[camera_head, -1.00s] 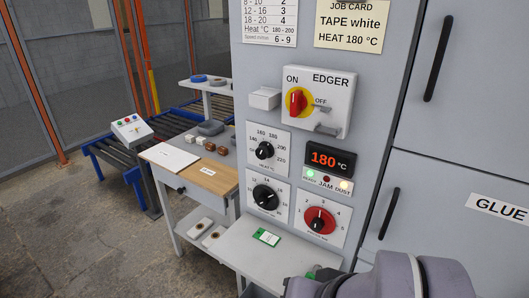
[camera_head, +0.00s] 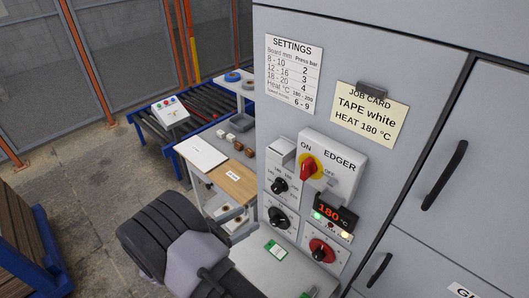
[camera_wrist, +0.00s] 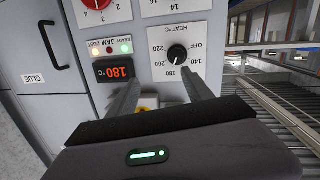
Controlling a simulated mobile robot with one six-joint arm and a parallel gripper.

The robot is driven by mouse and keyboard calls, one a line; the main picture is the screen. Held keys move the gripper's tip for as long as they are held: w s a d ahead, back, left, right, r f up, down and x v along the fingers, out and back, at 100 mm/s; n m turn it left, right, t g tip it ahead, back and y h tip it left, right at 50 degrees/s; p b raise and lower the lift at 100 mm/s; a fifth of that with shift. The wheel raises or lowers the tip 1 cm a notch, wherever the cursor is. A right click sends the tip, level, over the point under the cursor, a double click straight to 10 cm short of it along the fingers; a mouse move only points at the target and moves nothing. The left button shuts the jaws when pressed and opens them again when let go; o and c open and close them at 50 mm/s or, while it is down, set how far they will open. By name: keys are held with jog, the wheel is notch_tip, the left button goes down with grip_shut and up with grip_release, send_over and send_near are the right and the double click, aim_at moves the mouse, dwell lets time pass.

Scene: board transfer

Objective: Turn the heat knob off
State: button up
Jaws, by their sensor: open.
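The heat knob (camera_head: 279,186) is a black round knob on a white dial plate on the grey edger panel, below the red ON/OFF switch. In the wrist view, which is upside down, the heat knob (camera_wrist: 178,54) has its pointer towards 180, and OFF is printed on the dial's right. The display (camera_wrist: 115,71) reads 180 °C. My gripper (camera_wrist: 163,92) is open and empty, its two fingers reaching towards the panel with the heat dial beyond and between them, apart from the knob. In the head view my arm is at lower centre; its fingertips cannot be made out.
The red main switch (camera_head: 308,167) on its yellow plate is close above the heat knob. A black knob (camera_head: 280,217) and a red knob (camera_head: 320,250) are below. A grey shelf (camera_head: 262,272) with a green tag juts out underneath. A wooden-topped table (camera_head: 236,186) stands left.

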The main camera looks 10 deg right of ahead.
aim_at(275, 191)
jog(key=w+d+t, duration=0.1)
jog(key=w+d, duration=0.2)
jog(key=w+d+f+t+p, duration=0.1)
jog(key=w+d, duration=0.3)
jog(key=w+d+t+p, duration=0.1)
jog(key=w+d, duration=0.2)
jog(key=d, duration=0.1)
jog(key=shift+w+d+f, duration=0.2)
jog(key=shift+w+f, duration=0.1)
jog(key=shift+f, duration=0.05)
grip_shut()
